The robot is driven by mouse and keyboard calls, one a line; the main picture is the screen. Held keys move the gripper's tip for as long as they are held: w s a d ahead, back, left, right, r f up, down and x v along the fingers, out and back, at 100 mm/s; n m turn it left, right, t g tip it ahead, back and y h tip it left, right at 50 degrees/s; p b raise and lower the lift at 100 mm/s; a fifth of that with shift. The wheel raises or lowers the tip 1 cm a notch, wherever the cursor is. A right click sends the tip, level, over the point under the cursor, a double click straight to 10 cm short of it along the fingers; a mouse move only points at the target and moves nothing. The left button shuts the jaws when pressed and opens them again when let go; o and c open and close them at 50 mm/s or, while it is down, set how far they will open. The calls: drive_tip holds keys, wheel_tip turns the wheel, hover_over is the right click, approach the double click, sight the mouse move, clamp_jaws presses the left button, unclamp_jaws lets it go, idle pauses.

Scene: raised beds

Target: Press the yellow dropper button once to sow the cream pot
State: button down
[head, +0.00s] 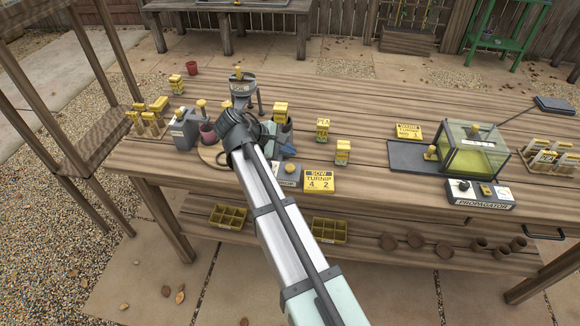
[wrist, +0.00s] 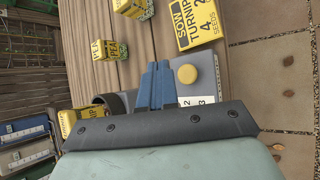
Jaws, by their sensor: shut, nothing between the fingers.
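The yellow dropper button (wrist: 187,74) is a round knob on a grey box, just right of my blue fingertips in the wrist view. In the head view the button (head: 290,168) shows just below my gripper (head: 288,150). My gripper (wrist: 159,84) is shut and empty, its two fingers side by side; they look apart from the button, but their height above the box is hard to tell. My arm hides part of the dropper in the head view. A mauve pot (head: 208,133) stands on a round wooden board (head: 212,154); I cannot make out a cream pot.
A grey hopper on a stand (head: 243,88) is behind my gripper. A glass propagator (head: 472,150) is at the right. The bench between is mostly clear.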

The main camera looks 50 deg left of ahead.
sight(287, 168)
drive_tip(key=shift+f, duration=1.65)
drive_tip(key=shift+f, duration=0.2)
idle(0.8)
drive_tip(key=shift+f, duration=0.2)
drive_tip(key=shift+f, duration=0.55)
idle(0.9)
drive_tip(key=shift+r, duration=1)
drive_tip(key=shift+r, duration=0.1)
drive_tip(key=shift+r, duration=2.4)
